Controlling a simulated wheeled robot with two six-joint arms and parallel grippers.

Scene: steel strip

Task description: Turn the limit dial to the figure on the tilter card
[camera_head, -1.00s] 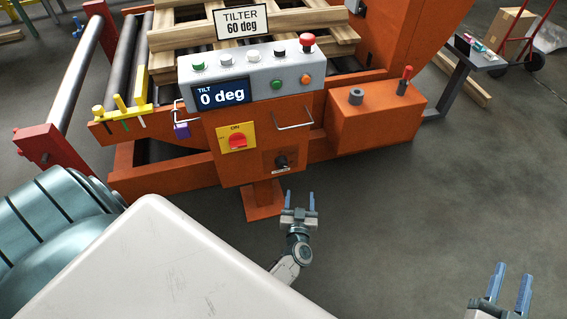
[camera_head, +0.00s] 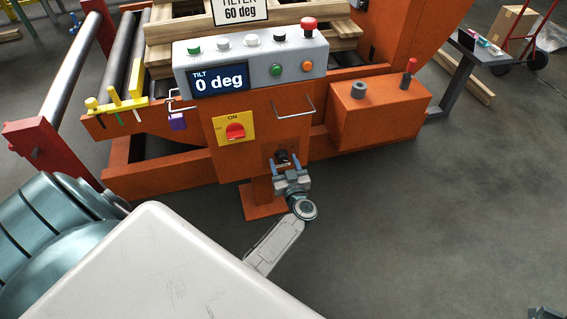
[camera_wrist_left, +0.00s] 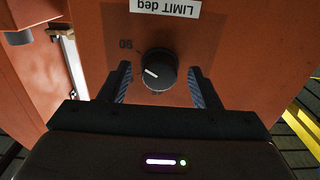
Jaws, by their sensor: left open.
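The limit dial (camera_wrist_left: 160,72) is a black knob on the orange panel, with a white pointer mark towards the left in the left wrist view. A "LIMIT deg" label (camera_wrist_left: 165,8) and a small figure, apparently 90, show near it. My left gripper (camera_head: 283,160) is open, with its fingers on either side of the dial; contact cannot be told. In the head view the gripper partly covers the dial. The tilter card (camera_head: 240,13) reads 60 deg, its top cut off. My right gripper (camera_head: 545,312) barely shows at the bottom right corner.
An orange box (camera_head: 380,105) stands to the right.

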